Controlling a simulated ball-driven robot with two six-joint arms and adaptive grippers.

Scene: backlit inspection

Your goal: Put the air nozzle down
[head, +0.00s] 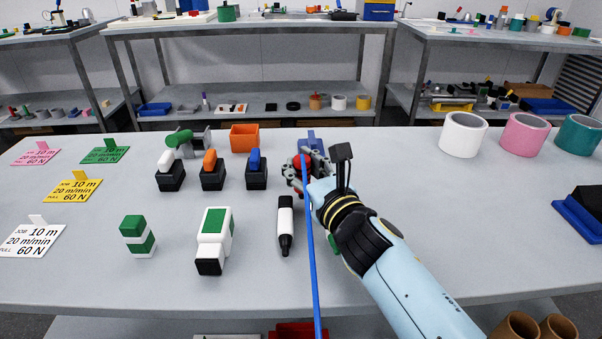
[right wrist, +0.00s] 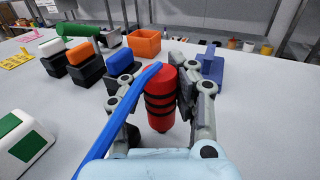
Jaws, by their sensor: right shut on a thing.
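The air nozzle (right wrist: 161,88) is a red cylinder with black bands, upright in the right wrist view, with a blue hose (right wrist: 125,108) running from its top toward me. My right gripper (head: 306,170) is shut on it, one finger on each side. In the head view the nozzle (head: 301,161) is partly hidden by the fingers, and the hose (head: 314,265) runs down past the table's front edge. I cannot tell whether its lower end touches the table. A blue stand (right wrist: 211,66) is just beyond it, also partly visible in the head view (head: 311,138). My left gripper is not in view.
Left of the nozzle stand black blocks with white, orange and blue tops (head: 256,172). An orange bin (head: 244,138) is behind them. A black-and-white marker (head: 285,226) lies close in front. Tape rolls (head: 464,134) stand at right. The table (head: 430,195) right of my arm has free room.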

